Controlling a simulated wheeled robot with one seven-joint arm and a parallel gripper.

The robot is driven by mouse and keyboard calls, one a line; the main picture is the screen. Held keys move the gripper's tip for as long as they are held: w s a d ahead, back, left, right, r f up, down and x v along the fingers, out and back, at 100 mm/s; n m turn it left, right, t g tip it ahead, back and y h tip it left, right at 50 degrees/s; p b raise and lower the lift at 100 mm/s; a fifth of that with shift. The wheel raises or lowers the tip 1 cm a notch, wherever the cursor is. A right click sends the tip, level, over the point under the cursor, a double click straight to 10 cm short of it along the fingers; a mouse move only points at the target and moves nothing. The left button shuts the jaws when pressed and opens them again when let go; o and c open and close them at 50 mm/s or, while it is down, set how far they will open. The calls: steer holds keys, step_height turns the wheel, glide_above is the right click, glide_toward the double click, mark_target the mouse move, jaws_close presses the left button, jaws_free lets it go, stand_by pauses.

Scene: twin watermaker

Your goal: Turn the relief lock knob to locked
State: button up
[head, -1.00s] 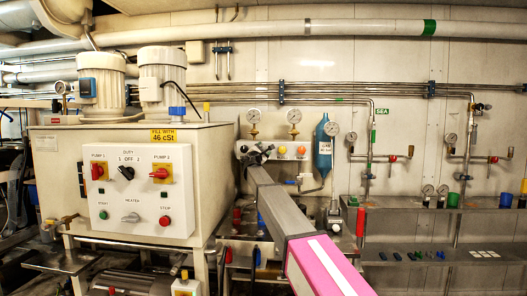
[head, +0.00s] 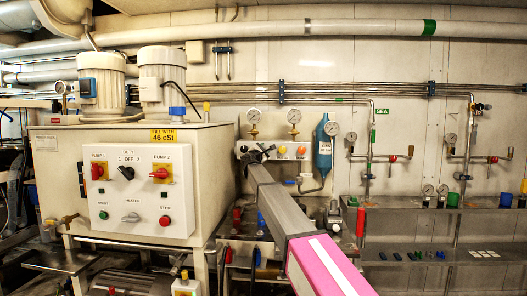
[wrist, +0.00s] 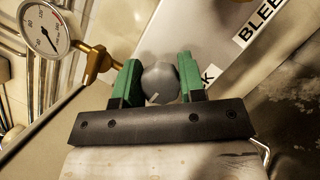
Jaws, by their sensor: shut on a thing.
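The relief lock knob is a round grey knob (wrist: 160,80) with a pale pointer mark near its lower edge in the wrist view. It sits on a light panel (wrist: 190,35), with a label partly hidden beside it that ends in "K". My gripper (wrist: 159,82) has green finger pads on both sides of the knob and is shut on it. In the head view my gripper (head: 252,154) is at the left end of the small panel below the gauges, and the knob is hidden behind it. Which position the knob points to cannot be read.
A pressure gauge (wrist: 43,30) on a brass fitting stands close to my gripper's left in the wrist view. A "BLEED" label (wrist: 262,22) is at upper right.

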steer(key=m, duration=0.2)
steer(key=m+g, duration=0.1)
steer(key=m, duration=0.1)
steer(key=shift+m+g+h, duration=0.3)
steer(key=shift+h, duration=0.1)
steer(key=m+g, duration=0.1)
steer(key=m, duration=0.3)
steer(key=shift+f+m+g, duration=0.1)
steer(key=shift+m+g, duration=0.2)
steer(key=shift+g, duration=0.1)
steer(key=m+g+y, duration=0.1)
steer(key=m, duration=0.2)
steer(key=shift+m, duration=0.4)
steer(key=shift+f+m+g+y, duration=0.2)
steer(key=shift+m+g+y, duration=0.4)
steer(key=shift+m+y, duration=0.65)
steer(key=shift+m+h, duration=0.25)
steer(key=shift+m, duration=0.1)
steer(key=o, duration=0.9)
steer(key=shift+o, duration=0.2)
steer(key=v, duration=1)
steer(key=shift+s, duration=0.4)
